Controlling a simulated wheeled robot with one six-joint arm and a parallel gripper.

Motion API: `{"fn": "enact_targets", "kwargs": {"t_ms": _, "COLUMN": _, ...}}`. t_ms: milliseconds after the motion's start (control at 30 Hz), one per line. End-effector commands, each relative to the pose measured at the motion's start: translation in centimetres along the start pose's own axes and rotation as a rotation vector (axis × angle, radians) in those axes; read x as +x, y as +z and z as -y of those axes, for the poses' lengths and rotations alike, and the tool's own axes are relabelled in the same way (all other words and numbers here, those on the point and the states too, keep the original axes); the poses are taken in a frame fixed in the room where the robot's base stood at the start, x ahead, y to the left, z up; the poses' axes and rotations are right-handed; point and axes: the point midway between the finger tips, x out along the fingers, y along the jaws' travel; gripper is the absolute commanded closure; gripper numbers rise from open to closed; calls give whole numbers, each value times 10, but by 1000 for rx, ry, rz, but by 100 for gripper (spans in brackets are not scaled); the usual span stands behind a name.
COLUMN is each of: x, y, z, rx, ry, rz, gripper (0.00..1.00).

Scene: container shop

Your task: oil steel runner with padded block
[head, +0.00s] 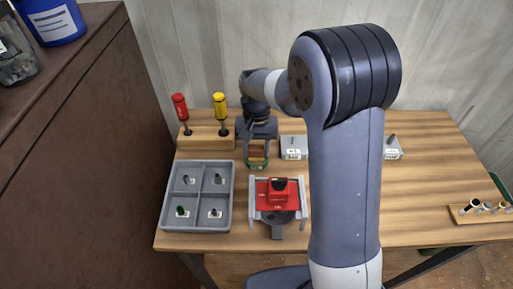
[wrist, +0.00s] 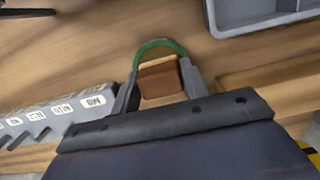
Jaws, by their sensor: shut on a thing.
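My gripper (head: 257,152) points down over the table behind the red piece. It is shut on the padded block (wrist: 162,82), a brown block with a tan strip along its far edge, which sits between the two fingers in the wrist view. A green curved band (wrist: 160,46) shows just beyond the block, and it also shows below the gripper in the head view (head: 258,165). I cannot tell whether the band belongs to the block. A red piece (head: 275,190) sits in a grey fixture (head: 303,200) with side rails. I cannot make out which part is the steel runner.
A grey four-compartment tray (head: 164,204) with small parts stands left. A wooden stand (head: 196,141) holds a red screwdriver (head: 180,106) and a yellow one (head: 220,110). A labelled grey block (head: 292,148) is partly behind my arm. A wooden rack (head: 466,213) lies right.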

Motion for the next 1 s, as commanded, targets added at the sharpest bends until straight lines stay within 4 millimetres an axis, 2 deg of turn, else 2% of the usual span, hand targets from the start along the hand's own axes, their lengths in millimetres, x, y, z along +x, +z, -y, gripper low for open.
{"fn": "enact_targets", "kwargs": {"t_ms": 167, "x": -3, "y": 1, "z": 0, "rx": 0, "ry": 1, "rz": 4, "gripper": 75}}
{"fn": "enact_targets", "kwargs": {"t_ms": 1000, "x": -69, "y": 9, "z": 0, "rx": 0, "ry": 1, "rz": 2, "gripper": 75}}
